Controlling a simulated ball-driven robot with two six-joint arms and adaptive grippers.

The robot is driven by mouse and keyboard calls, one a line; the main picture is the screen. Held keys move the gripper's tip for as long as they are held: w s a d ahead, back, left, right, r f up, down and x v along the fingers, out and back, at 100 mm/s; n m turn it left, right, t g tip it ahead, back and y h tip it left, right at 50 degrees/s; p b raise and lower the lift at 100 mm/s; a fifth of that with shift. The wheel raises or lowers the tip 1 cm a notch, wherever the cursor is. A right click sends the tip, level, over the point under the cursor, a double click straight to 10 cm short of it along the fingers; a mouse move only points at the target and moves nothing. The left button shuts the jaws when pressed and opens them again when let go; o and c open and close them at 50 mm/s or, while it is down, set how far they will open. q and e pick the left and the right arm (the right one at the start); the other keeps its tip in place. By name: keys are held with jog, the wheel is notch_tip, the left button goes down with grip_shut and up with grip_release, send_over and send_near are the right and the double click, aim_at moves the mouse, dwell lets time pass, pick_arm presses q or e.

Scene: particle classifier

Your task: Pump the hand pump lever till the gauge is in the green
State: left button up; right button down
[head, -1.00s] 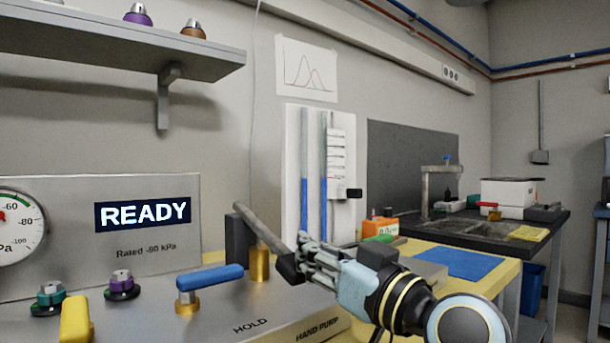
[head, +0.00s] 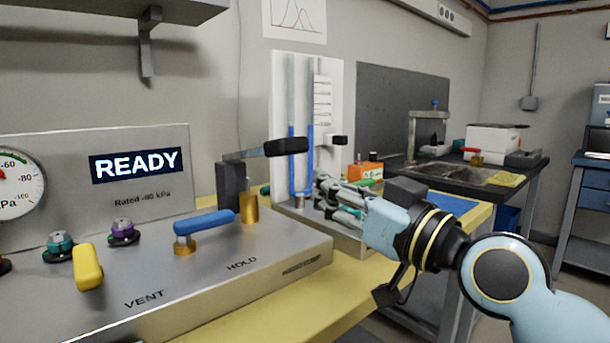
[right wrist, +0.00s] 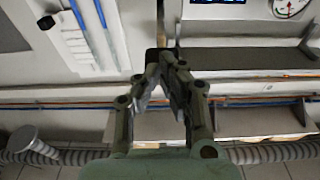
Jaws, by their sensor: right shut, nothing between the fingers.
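The pump lever (head: 285,147) has a black grip and stands out to the right, almost level, from a dark post (head: 232,185) on the metal console. My right gripper (head: 322,194) is shut and empty, below and to the right of the grip and apart from it. Its closed fingers (right wrist: 168,65) also show in the right wrist view. The round gauge (head: 20,186) is cut off by the left edge of the head view. A green arc shows near its top, but I cannot read the needle. It also shows in the right wrist view (right wrist: 290,6). My left gripper is out of view.
The console (head: 200,275) carries a blue handle (head: 205,220), a yellow handle (head: 87,267), small knobs and a READY display (head: 136,165). A white panel with blue tubes (head: 285,100) stands behind my right gripper. A dark bench (head: 460,172) is at the back right.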

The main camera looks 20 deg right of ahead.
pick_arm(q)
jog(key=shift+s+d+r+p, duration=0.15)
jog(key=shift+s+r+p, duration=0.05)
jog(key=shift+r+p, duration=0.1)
pick_arm(e)
jog(key=shift+r+v, duration=0.15)
jog(key=shift+v, duration=1)
jog(key=shift+r+v, duration=0.1)
jog(key=shift+v, duration=1.05)
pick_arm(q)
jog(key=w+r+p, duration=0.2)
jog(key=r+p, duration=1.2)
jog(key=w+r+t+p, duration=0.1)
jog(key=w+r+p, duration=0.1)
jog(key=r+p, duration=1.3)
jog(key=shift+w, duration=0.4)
pick_arm(e)
jog(key=w+r+g+h, duration=0.1)
jog(key=w+r+g, duration=0.1)
jog(key=r, duration=0.7)
jog(key=w+a+r+g+h, duration=0.1)
jog(key=r+g, duration=0.3)
jog(key=r, duration=0.5)
jog(key=shift+w+g, duration=0.3)
jog(key=shift+w, duration=0.3)
jog(key=shift+f, duration=0.1)
